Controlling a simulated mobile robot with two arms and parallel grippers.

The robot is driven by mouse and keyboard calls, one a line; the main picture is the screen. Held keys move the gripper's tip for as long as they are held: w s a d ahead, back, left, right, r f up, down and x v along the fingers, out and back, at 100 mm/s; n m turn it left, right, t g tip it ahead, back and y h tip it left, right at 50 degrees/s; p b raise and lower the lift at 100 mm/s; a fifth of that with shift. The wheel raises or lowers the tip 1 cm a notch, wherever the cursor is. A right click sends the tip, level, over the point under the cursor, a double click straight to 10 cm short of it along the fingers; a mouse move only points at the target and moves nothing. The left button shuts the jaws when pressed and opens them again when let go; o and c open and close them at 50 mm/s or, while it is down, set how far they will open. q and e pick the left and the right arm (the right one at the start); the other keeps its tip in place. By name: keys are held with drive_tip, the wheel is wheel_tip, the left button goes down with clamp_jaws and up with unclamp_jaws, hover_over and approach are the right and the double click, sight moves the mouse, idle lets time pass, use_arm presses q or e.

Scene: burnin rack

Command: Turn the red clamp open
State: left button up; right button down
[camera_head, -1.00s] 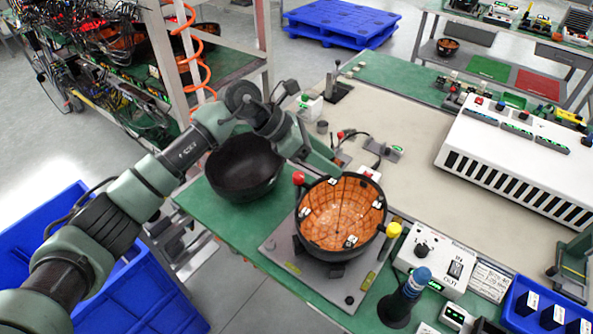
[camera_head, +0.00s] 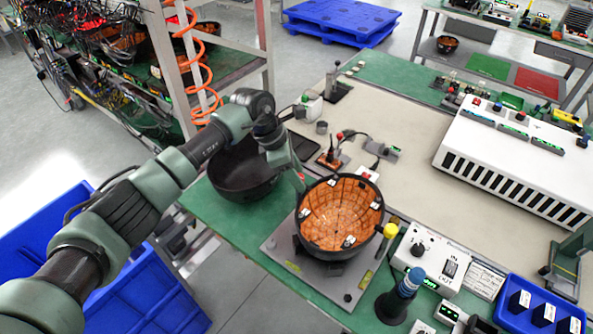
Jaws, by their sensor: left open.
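An orange-lined black bowl (camera_head: 340,213) with small white squares on its inner wall sits in a fixture on a grey plate (camera_head: 281,243) at the table's front. The red clamp's ball knob stands at the bowl's left rim, and is now almost wholly hidden behind my left gripper (camera_head: 299,184). A yellow knob (camera_head: 391,230) stands at the bowl's right rim. My left gripper points down at the red clamp's place, open; its fingertips are small and I cannot tell whether they touch the knob. My right gripper is not in view.
An empty black bowl (camera_head: 242,168) stands left of the fixture, below my forearm. A control box (camera_head: 432,258), a blue-topped post (camera_head: 402,296) and a blue bin (camera_head: 541,310) stand to the right. The beige tabletop (camera_head: 400,125) behind is largely clear.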

use_arm(q)
clamp_jaws()
drive_tip(key=shift+n, duration=0.4)
drive_tip(key=n+t+b, duration=0.1)
drive_tip(key=n, duration=0.1)
drive_tip(key=shift+f+n+b, duration=0.1)
drive_tip(key=shift+n+b, duration=0.2)
drive_tip(key=n+b, duration=0.1)
drive_tip(key=n+t+y+b, duration=0.1)
drive_tip(key=n, duration=0.1)
drive_tip(key=shift+s+d+n, duration=0.1)
drive_tip(key=shift+s+n, duration=0.05)
drive_tip(key=shift+n, duration=0.15)
drive_tip(key=n+t+y+b, duration=0.1)
drive_tip(key=n+b, duration=0.2)
drive_tip(key=n+y+b, duration=0.1)
drive_tip(key=n+b, duration=0.2)
drive_tip(key=shift+d+f+t+b, duration=0.1)
drive_tip(key=shift+t+b, duration=0.3)
drive_tip(key=shift+r+n+y+b, duration=0.25)
drive_tip(key=shift+n+y+b, duration=0.35)
drive_tip(key=shift+n+b, duration=1.05)
